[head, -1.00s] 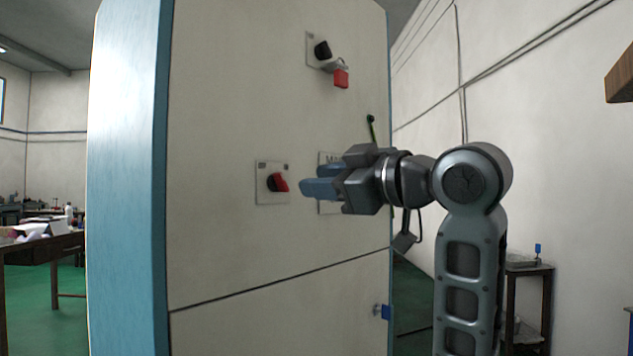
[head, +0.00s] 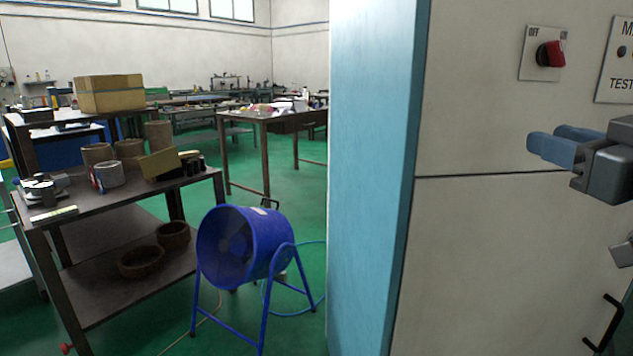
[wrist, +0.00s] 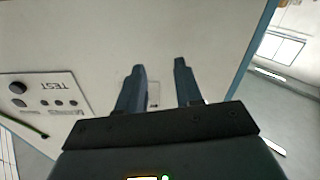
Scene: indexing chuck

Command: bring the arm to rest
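My gripper (head: 553,144) is at the right edge of the head view, in front of the pale cabinet panel (head: 490,270). In the wrist view its two blue-grey fingers (wrist: 160,83) stand apart with nothing held between them. The gripper is clear of the red and black rotary switch (head: 551,54), which sits on its plate above the fingers in the head view. In the wrist view a small pale plate shows partly between the fingers. Most of my arm is outside the head view.
A test panel (wrist: 45,97) with knobs is left in the wrist view. The cabinet's blue side edge (head: 372,180) stands mid-view. A blue drum fan (head: 245,245) stands on the green floor to its left. A dark workbench (head: 130,192) holds pots and boxes. A black handle (head: 603,325) is low right.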

